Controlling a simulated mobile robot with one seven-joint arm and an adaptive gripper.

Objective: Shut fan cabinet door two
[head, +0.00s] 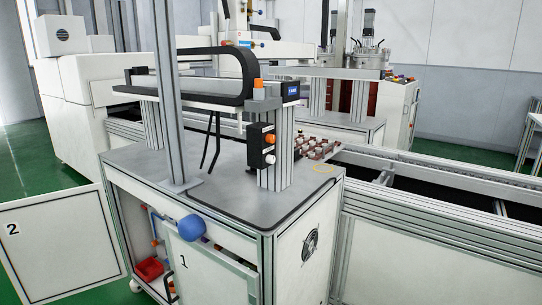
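The fan cabinet (225,165) is a grey-topped bench with aluminium posts and a fan grille (311,244) in its right side panel. Door two (60,245), a white panel with a grey frame marked "2", stands swung wide open to the left of the cabinet. The left part of the cabinet front is open and its inside shows. Door one (204,272), marked "1", is at the front right; a gap shows along its top, and its lower part is cut off by the picture. My gripper is not in view.
A blue ball-shaped thing (191,228) sits in front of door one's top edge; what it belongs to is unclear. A red bin (149,269) is inside the cabinet. A conveyor (440,195) runs right. Green floor (30,160) is free at left.

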